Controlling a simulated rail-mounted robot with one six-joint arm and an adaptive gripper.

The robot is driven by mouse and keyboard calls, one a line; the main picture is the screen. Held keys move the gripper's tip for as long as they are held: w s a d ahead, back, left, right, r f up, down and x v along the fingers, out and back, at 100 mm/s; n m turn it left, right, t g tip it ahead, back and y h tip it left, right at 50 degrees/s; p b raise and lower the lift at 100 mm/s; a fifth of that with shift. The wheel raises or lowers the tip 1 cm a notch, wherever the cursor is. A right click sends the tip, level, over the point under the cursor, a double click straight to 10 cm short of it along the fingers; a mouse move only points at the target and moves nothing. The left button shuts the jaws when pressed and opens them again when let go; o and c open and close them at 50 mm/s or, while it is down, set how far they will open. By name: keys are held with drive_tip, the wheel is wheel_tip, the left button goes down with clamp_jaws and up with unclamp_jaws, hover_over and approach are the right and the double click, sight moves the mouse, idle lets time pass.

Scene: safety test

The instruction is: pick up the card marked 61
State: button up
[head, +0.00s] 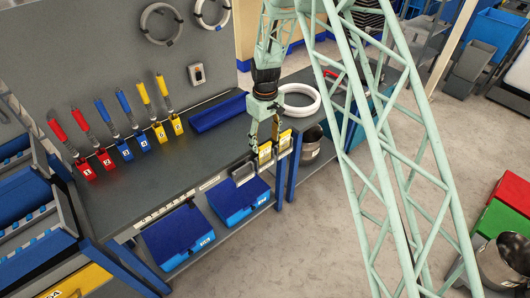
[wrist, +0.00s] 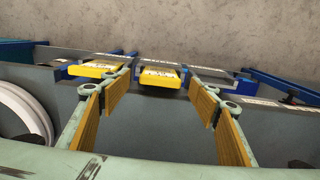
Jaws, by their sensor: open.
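Two yellow cards stand in holders along the front edge of the workbench. In the wrist view one card (wrist: 160,76) lies ahead between my fingers, and the other card (wrist: 96,70) is to the left, partly behind the left finger. In the head view they show as a left card (head: 265,153) and a right card (head: 285,141). Their white labels are too small to read, so I cannot tell which is marked 61. My gripper (wrist: 162,98) is open and empty, with its fingers either side of the middle card and apart from it. It points down at the bench edge in the head view (head: 264,143).
A grey holder (head: 243,173) with no yellow card visible sits left of the cards. A white ring (head: 299,101) and a blue tray (head: 217,113) lie on the bench. Blue bins (head: 178,236) sit below. Coloured-handled tools stand at the left.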

sight(265, 154)
idle(0.3)
drive_tip(key=shift+f, duration=2.65)
drive_tip(key=shift+c, duration=0.9)
drive_tip(key=c, duration=0.6)
